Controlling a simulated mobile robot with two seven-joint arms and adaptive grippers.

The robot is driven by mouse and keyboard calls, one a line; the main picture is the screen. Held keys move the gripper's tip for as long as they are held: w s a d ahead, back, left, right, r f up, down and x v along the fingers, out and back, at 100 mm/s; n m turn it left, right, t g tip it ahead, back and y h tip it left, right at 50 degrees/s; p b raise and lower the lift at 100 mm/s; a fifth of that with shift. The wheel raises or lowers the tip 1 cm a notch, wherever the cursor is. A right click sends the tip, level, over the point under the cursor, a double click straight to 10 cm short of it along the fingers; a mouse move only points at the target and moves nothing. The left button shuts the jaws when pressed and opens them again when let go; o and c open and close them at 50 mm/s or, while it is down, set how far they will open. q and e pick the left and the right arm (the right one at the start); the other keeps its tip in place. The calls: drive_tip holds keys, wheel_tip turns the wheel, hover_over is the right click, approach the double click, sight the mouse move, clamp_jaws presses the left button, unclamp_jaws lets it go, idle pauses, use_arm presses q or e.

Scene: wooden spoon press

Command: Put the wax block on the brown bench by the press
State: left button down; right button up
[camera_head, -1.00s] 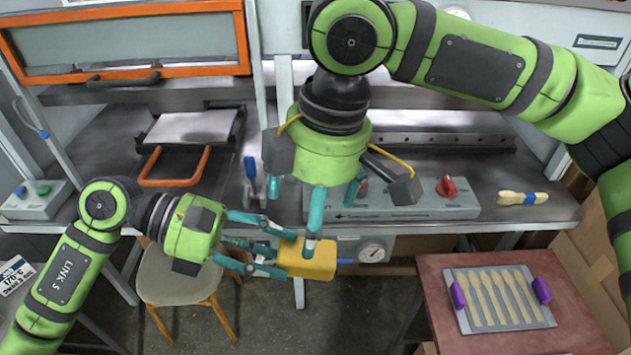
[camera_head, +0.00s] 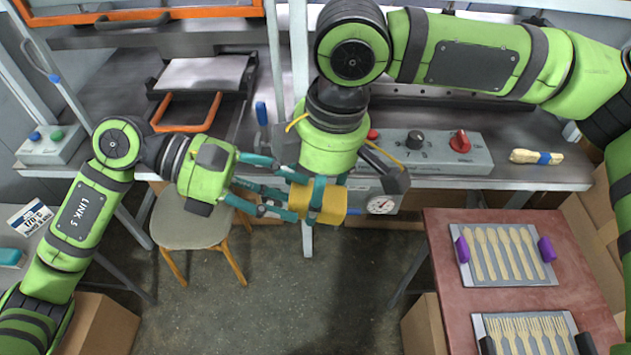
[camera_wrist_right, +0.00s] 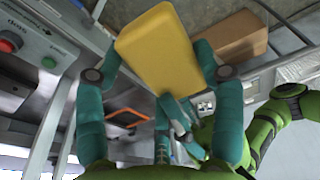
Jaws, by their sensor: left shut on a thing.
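The yellow wax block (camera_head: 331,204) is in the air in front of the press counter. My left gripper (camera_head: 294,195) is shut on its left end. My right gripper (camera_head: 322,192) reaches down from above, with its teal fingers on two sides of the block. In the right wrist view the block (camera_wrist_right: 160,48) lies between my right fingers (camera_wrist_right: 158,62); I cannot tell whether both press on it. The reddish-brown bench (camera_head: 440,270) stands at the lower right, apart from the block.
On the bench lie a tray of wooden spoons (camera_head: 502,283) with purple end pieces and a tray of wooden forks (camera_head: 476,322). A stool (camera_head: 190,225) stands below the left arm. The control box (camera_head: 480,160) is on the counter behind. Open floor lies between stool and bench.

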use_arm(q)
drive_tip(key=c, duration=0.6)
unclamp_jaws()
drive_tip(key=shift+s+r, duration=0.1)
drive_tip(key=shift+o, duration=0.2)
